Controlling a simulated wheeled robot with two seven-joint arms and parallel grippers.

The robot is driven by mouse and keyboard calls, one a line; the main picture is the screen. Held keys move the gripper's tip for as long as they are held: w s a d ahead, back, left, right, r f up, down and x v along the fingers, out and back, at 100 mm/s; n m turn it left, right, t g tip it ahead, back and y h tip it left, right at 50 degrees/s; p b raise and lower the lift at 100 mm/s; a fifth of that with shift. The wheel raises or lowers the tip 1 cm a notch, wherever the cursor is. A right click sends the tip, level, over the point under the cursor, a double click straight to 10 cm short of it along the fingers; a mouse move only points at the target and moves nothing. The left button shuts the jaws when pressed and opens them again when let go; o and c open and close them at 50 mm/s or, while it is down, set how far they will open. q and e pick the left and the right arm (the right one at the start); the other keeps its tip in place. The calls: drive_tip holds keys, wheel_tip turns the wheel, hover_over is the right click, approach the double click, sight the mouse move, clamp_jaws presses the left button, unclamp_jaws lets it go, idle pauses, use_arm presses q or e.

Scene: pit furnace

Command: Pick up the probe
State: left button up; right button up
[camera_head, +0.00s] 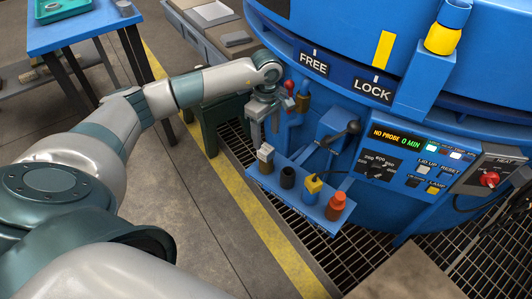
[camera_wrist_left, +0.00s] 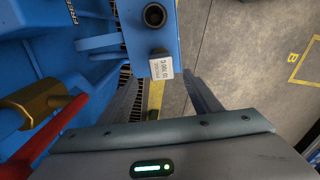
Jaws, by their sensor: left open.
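A small blue shelf (camera_head: 296,194) sticks out from the furnace. At its left end stands a small grey block with a white printed label (camera_head: 265,153). The label also shows in the wrist view (camera_wrist_left: 162,66), its text too small to read surely. Beside it are a black cup (camera_head: 287,177), a yellow block with a dark top (camera_head: 313,184) and an orange-red piece (camera_head: 336,206). I cannot tell for sure which one is the probe. My left gripper (camera_head: 264,128) points down above the labelled block, open and empty. In the wrist view its fingers (camera_wrist_left: 164,92) lie either side below the label.
The blue furnace (camera_head: 480,125) fills the right, with a panel reading "NO PROBE" (camera_head: 383,135). A black-knobbed lever (camera_head: 345,133) and red knob (camera_head: 290,86) stand near the gripper. A blue table (camera_head: 75,28) is at upper left; floor left of the shelf is clear.

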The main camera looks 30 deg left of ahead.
sight(266, 148)
use_arm(q)
drive_tip(key=shift+f, duration=1.15)
drive_tip(key=shift+s+d+f, duration=0.1)
drive_tip(key=shift+f, duration=1.2)
drive_tip(key=shift+s+f, duration=0.1)
drive_tip(key=shift+f, duration=1.2)
drive_tip(key=c, duration=1.2)
